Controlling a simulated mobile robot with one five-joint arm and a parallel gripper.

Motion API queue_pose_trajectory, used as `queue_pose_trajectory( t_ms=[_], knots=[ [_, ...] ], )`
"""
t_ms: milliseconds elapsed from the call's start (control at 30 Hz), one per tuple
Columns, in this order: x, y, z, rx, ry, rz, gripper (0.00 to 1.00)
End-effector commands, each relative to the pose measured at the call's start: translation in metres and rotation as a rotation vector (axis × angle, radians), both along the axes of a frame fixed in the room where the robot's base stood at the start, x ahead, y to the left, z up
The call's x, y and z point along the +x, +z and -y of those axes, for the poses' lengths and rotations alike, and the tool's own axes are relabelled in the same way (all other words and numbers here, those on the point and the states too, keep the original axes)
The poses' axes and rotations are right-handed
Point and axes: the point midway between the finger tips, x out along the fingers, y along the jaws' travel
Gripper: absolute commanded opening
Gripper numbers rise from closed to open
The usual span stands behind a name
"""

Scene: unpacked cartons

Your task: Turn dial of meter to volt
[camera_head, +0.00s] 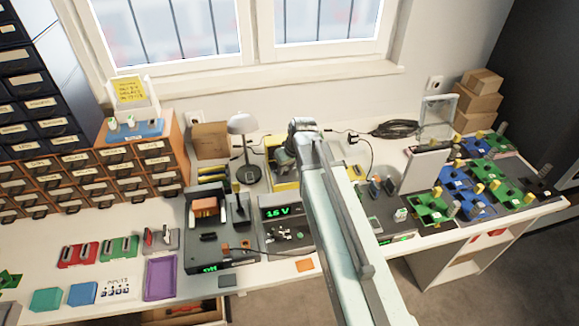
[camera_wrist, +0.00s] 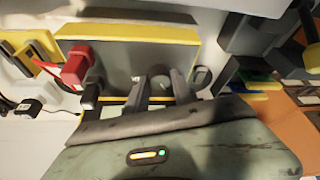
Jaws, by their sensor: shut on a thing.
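The meter is a grey box with yellow edges (camera_wrist: 125,53). In the head view its yellow edge (camera_head: 283,187) shows beside my arm, and the rest is mostly hidden. A dark round dial (camera_wrist: 158,71) is on the meter's face. My gripper (camera_wrist: 160,82) is shut on the dial, one finger on each side; it also shows at the meter in the head view (camera_head: 296,150). The dial's pointer and markings are hidden, so its setting cannot be told. A red plug (camera_wrist: 76,62) and a black plug (camera_wrist: 90,90) are at the left of the meter.
A desk lamp (camera_head: 243,125) stands left of the meter. A power supply with a green readout (camera_head: 277,212) is in front of it. Green and blue circuit boards (camera_head: 462,192) crowd the table at right.

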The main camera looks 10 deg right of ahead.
Motion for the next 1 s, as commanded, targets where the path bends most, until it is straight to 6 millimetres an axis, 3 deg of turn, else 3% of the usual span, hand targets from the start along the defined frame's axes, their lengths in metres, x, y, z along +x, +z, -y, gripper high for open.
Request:
queue_pose_trajectory(
  t_ms=[500,1000],
  knots=[
    [0.0027,0.0007,-0.0051,0.004,-0.422,0.006,0.00],
    [0.0028,0.0007,-0.0053,0.004,-0.578,0.007,0.00]
  ],
)
